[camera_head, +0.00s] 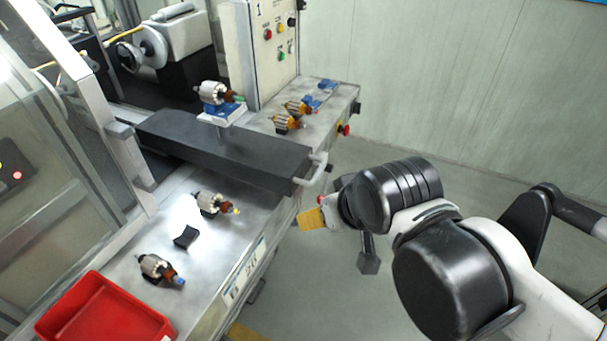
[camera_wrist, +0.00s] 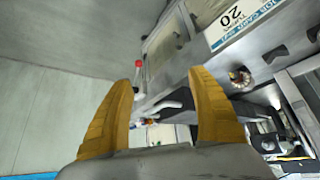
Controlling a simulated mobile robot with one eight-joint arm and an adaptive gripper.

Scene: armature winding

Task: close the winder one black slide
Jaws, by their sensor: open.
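The black slide (camera_head: 215,148) of winder one is a long dark bar lying across the metal worktop in the head view. Its near end sits at the worktop's front edge, with a pale handle (camera_head: 317,170) on that end. An armature (camera_head: 217,92) rests on a blue holder (camera_head: 222,112) above the slide. My gripper (camera_head: 312,217) is in front of the worktop, below and apart from the handle. In the wrist view my gripper (camera_wrist: 166,72) shows two spread yellow fingers with nothing held.
The winder's control panel (camera_head: 268,45) stands behind the slide. Armatures (camera_head: 212,203) (camera_head: 160,268) lie on the near worktop beside a small black piece (camera_head: 186,237). A red tray (camera_head: 105,308) sits at lower left. Open floor lies between the bench and the wall.

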